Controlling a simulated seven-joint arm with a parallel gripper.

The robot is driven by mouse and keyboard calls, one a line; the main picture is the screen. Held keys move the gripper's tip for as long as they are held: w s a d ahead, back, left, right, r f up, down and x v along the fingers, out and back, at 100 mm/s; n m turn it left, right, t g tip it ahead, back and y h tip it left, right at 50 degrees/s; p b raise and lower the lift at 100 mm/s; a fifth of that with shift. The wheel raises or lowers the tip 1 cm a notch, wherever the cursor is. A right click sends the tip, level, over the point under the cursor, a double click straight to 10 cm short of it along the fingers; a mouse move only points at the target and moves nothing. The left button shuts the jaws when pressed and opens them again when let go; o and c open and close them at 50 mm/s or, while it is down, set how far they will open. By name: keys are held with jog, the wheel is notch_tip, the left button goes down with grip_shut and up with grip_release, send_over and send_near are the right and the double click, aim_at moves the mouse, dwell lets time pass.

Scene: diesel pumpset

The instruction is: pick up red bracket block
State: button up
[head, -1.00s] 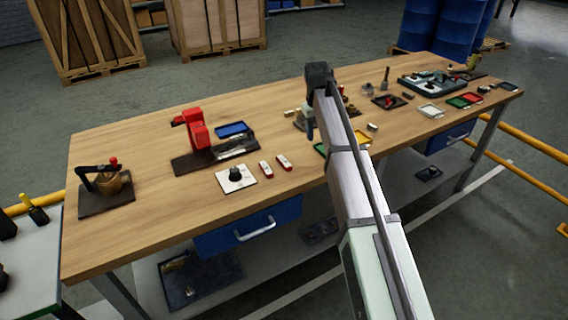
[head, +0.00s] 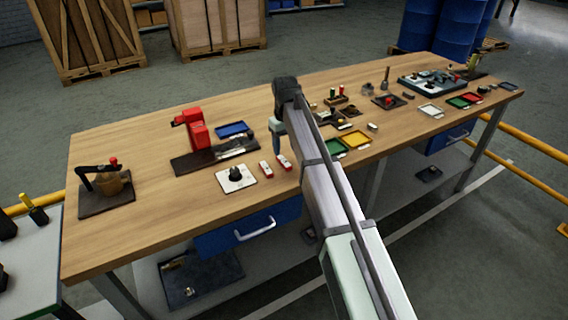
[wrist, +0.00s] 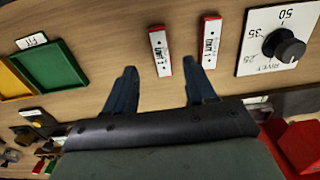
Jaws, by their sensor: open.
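I cannot tell which, if either, is the red bracket block. My gripper (wrist: 160,66) is open and empty, pointing down above the bench; in the head view my gripper (head: 277,150) is close to the right block.
A dial plate (head: 236,178) lies left of the blocks. A tall red press (head: 196,131) stands behind it on a dark base (head: 205,158). Green (head: 334,147) and yellow (head: 357,139) trays lie to the right. Bare wood lies around the blocks.

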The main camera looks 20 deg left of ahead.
aim_at(285, 161)
jog(key=shift+a+f, duration=0.1)
jog(key=shift+f, duration=2.7)
jog(key=shift+c, duration=0.3)
grip_shut()
